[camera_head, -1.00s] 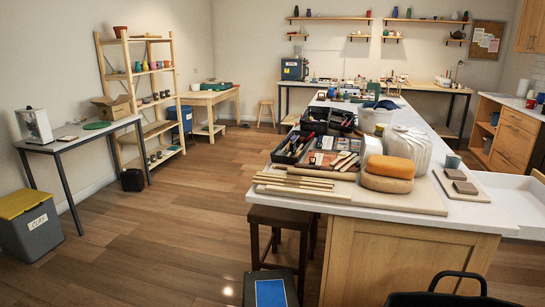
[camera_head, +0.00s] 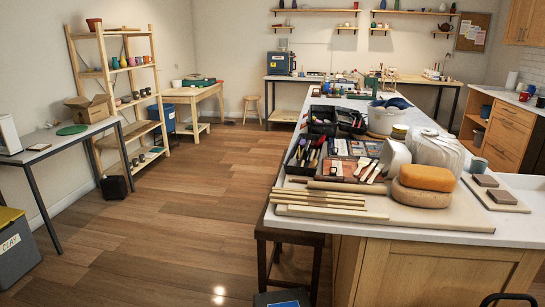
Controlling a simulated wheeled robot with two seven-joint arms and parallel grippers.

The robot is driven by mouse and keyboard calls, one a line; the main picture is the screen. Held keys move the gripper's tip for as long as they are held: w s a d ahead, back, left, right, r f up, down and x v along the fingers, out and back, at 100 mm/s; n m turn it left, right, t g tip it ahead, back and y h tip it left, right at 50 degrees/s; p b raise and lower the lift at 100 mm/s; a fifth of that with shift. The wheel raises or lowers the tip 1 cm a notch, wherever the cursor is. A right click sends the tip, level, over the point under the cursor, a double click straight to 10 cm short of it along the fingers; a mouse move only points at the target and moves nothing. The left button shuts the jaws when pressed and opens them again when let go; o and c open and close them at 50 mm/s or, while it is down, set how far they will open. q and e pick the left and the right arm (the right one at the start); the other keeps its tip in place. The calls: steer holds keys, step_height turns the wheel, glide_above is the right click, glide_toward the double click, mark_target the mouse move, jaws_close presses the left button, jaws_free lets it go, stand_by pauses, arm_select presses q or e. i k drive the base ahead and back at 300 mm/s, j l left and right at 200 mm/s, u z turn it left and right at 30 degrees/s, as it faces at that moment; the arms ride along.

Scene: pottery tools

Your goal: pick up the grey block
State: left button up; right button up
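Two small flat grey-brown blocks lie at the right end of the long white worktable in the head view. One block (camera_head: 486,181) is farther back, and the other block (camera_head: 502,197) lies just in front of it.
An orange sponge (camera_head: 427,177) on a tan round piece (camera_head: 421,197) stands left of the blocks. A wrapped white bundle (camera_head: 438,149) is behind. Wooden sticks (camera_head: 333,205) and black tool trays (camera_head: 303,157) cover the table's left side. The floor left of the table is clear.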

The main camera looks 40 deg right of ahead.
mark_target(293, 161)
steer(key=i, duration=3.7)
steer(key=z, duration=4.55)
